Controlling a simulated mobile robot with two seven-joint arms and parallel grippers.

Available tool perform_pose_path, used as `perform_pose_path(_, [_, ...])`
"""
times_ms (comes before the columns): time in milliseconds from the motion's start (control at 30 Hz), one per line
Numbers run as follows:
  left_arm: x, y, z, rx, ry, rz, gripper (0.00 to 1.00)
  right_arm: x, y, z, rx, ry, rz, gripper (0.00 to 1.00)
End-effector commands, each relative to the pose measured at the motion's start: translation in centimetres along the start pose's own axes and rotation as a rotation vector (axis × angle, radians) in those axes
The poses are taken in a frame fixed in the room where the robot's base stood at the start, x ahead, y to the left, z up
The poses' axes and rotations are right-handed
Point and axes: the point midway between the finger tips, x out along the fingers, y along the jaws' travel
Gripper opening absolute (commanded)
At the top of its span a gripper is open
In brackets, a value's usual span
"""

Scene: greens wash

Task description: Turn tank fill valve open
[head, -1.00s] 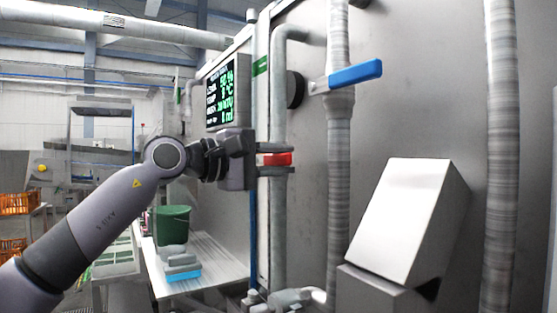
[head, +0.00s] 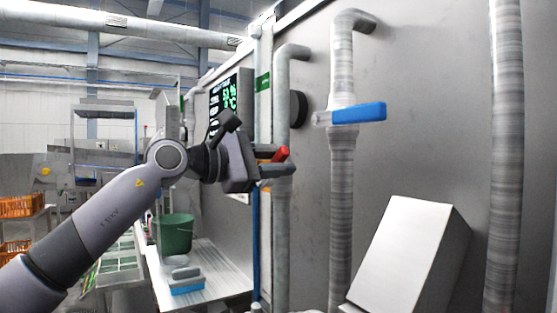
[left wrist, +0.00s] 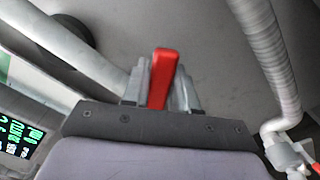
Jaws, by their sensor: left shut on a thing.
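A red valve handle (head: 282,154) sits at the grey vertical pipe in front of the steel tank wall. My left gripper (head: 274,162) is shut on this handle, with the red end showing between its fingers. In the left wrist view the red handle (left wrist: 162,78) stands between the two grey fingers (left wrist: 160,88). The valve body behind the fingers is hidden. A blue lever handle (head: 358,113) sits on the thicker pipe to the right, apart from the gripper, and points right. My right gripper is not in view.
A display with green digits (head: 224,98) is behind my left wrist, partly covered. A white slanted box (head: 402,255) stands at lower right. A green bucket (head: 173,234) and a blue-based item (head: 186,286) are on the bench at left. Another red part (left wrist: 300,169) shows in the left wrist view.

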Motion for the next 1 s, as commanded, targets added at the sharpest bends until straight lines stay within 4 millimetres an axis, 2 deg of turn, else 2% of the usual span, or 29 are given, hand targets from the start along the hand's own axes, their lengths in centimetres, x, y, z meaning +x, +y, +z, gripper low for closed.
perform_pose_path(433, [0.0, 0.2, 0.0, -0.014, 0.0, 0.002, 0.0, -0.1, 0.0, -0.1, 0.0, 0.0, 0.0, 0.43])
perform_pose_path(467, [0.0, 0.2, 0.0, -0.014, 0.0, 0.002, 0.31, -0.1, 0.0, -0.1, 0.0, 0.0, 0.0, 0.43])
perform_pose_path(500, [0.0, 0.2, 0.0, -0.013, 0.0, 0.002, 0.44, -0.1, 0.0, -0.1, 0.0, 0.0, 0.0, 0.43])
perform_pose_path(533, [0.0, 0.2, 0.0, -0.013, 0.0, 0.002, 0.49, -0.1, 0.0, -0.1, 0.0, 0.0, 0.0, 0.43])
perform_pose_path(833, [-0.1, 0.1, -0.1, -0.012, 0.0, 0.001, 0.49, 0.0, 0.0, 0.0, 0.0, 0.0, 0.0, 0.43])
perform_pose_path(1000, [-1.8, 0.0, -0.3, -0.011, 0.001, 0.003, 0.49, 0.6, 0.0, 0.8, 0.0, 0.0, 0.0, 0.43])
